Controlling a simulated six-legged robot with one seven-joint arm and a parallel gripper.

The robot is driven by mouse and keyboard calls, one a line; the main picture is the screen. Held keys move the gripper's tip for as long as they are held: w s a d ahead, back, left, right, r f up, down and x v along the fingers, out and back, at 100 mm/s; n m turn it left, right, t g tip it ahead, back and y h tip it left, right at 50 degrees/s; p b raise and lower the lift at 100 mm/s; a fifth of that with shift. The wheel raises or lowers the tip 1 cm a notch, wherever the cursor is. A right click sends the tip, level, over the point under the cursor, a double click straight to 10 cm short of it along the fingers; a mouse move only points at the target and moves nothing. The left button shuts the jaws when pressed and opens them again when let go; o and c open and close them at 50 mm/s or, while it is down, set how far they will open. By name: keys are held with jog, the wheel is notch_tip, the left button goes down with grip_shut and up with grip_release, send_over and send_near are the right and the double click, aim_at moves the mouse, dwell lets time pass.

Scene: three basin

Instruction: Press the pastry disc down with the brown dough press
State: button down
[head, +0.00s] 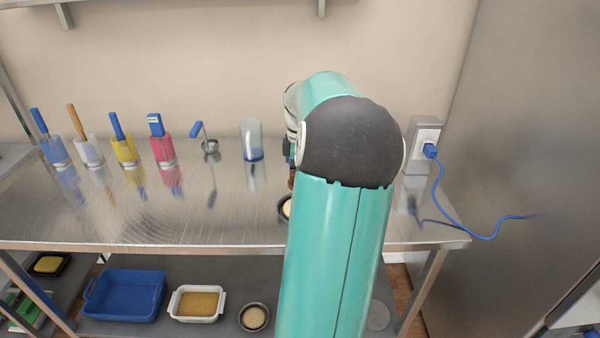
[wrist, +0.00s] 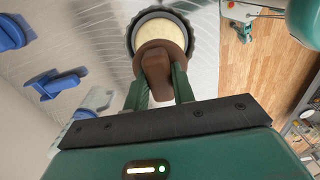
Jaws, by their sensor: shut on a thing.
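My gripper (wrist: 161,84) is shut on the brown dough press (wrist: 155,62), with one finger on each side of its handle. In the wrist view the round foot of the press overlaps the near part of the pale pastry disc (wrist: 160,31). The disc lies in a dark fluted tin (wrist: 137,24). I cannot tell whether the press touches the pastry. In the head view my arm hides most of this; only a sliver of the pastry disc (head: 287,208) and the tin (head: 281,209) show on the steel table, with a bit of the press (head: 291,180) above them.
A glass (head: 251,140) with a blue base stands left of my arm, beside a small metal cup (head: 210,148). Several coloured holders with tools stand farther left. A socket with a blue cable (head: 440,185) is at right. The table's front left is clear.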

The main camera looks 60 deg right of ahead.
jog(key=shift+w, duration=0.15)
jog(key=shift+f, duration=2.8)
jog(key=shift+f, duration=1.3)
jog(key=shift+r, duration=1.45)
jog(key=shift+f, duration=0.2)
jog(key=shift+f, duration=1.5)
